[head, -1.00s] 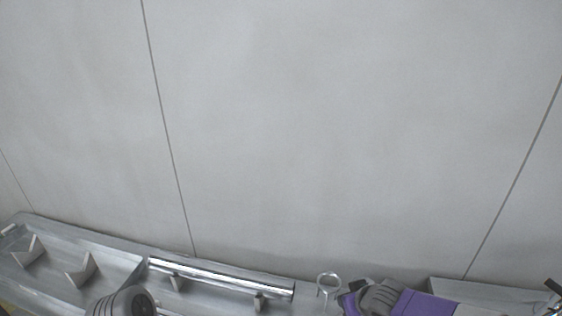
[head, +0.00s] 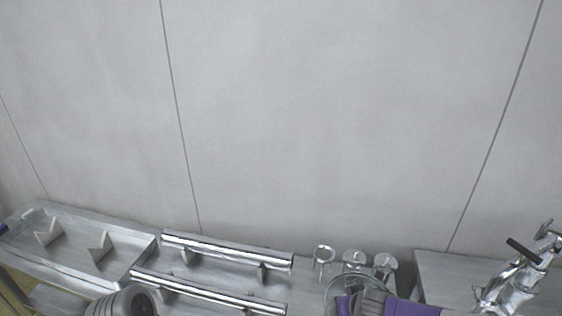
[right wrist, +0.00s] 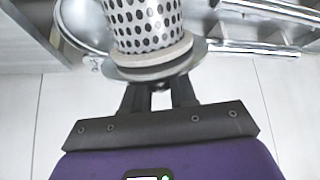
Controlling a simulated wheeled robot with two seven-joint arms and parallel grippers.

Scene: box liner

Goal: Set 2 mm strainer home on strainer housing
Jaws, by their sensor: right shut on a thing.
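The perforated metal strainer (right wrist: 146,22) shows in the right wrist view, with a wide round flange (right wrist: 155,62) at its end nearest my gripper. My right gripper (right wrist: 158,96) is shut on it at the flange. A round shiny metal bowl shape (right wrist: 85,22), probably the strainer housing, lies beside the strainer at the upper left. In the head view a round metal rim (head: 340,284) shows partly behind my purple right gripper. I cannot tell whether the strainer touches the housing.
Two polished bars (head: 226,250) on supports lie in the middle of the metal bench. A tray with V-shaped blocks (head: 100,248) is at left. A ring on a post (head: 324,254) and two small metal fittings (head: 355,260) stand at the back. A metal valve assembly (head: 515,285) is at right.

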